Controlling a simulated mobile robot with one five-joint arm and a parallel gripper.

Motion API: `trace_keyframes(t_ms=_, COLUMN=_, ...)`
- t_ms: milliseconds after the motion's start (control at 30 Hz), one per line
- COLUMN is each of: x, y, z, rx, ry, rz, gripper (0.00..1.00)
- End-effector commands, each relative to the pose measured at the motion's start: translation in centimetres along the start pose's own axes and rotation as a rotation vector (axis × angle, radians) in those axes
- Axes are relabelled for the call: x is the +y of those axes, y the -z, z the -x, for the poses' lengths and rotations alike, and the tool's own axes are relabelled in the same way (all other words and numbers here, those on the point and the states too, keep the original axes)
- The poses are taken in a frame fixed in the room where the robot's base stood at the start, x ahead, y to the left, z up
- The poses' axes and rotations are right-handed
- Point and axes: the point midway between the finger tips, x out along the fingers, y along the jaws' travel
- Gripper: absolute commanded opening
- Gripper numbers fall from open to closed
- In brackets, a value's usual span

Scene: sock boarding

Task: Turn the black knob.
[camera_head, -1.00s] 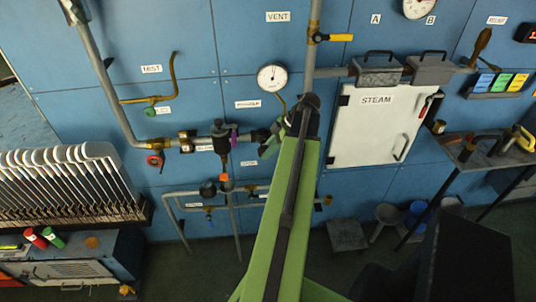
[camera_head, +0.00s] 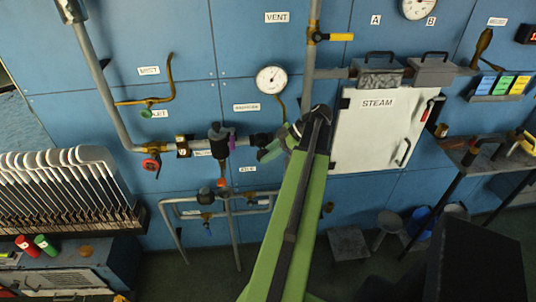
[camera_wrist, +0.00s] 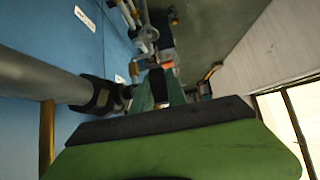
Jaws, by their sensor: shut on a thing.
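The black knob (camera_head: 259,139) shows only in part at the right end of the horizontal wall pipe, beside the green fingers of my gripper (camera_head: 271,150). In the wrist view, a dark piece (camera_wrist: 159,86) shows between the two green fingers of my gripper (camera_wrist: 160,96), and it looks like the knob. The fingers are shut on it. My gripper and arm hide much of the knob in the head view, and its turn angle cannot be read.
A vertical grey pipe (camera_head: 309,72) runs down close to my gripper. A white STEAM door (camera_head: 372,130) stands to the right. A black valve with an orange tip (camera_head: 222,182) hangs left of my gripper. A round gauge (camera_head: 271,80) is above.

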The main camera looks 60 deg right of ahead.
Motion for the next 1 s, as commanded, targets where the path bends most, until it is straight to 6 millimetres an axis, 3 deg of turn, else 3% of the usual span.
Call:
trace_keyframes(t_ms=33, x=0.1, y=0.2, z=-0.1, rx=0.005, ry=-0.001, rz=0.003, gripper=0.22)
trace_keyframes(t_ms=167, x=0.1, y=0.2, z=0.0, rx=0.004, ry=-0.001, rz=0.002, gripper=0.39)
trace_keyframes(t_ms=533, x=0.1, y=0.2, z=0.7, rx=0.002, ry=-0.002, rz=0.0, gripper=0.4)
trace_keyframes(t_ms=667, x=0.2, y=0.6, z=3.4, rx=0.002, ry=-0.004, rz=-0.002, gripper=0.4)
trace_keyframes(t_ms=1000, x=0.3, y=0.7, z=13.1, rx=0.002, ry=-0.003, rz=-0.001, gripper=0.4)
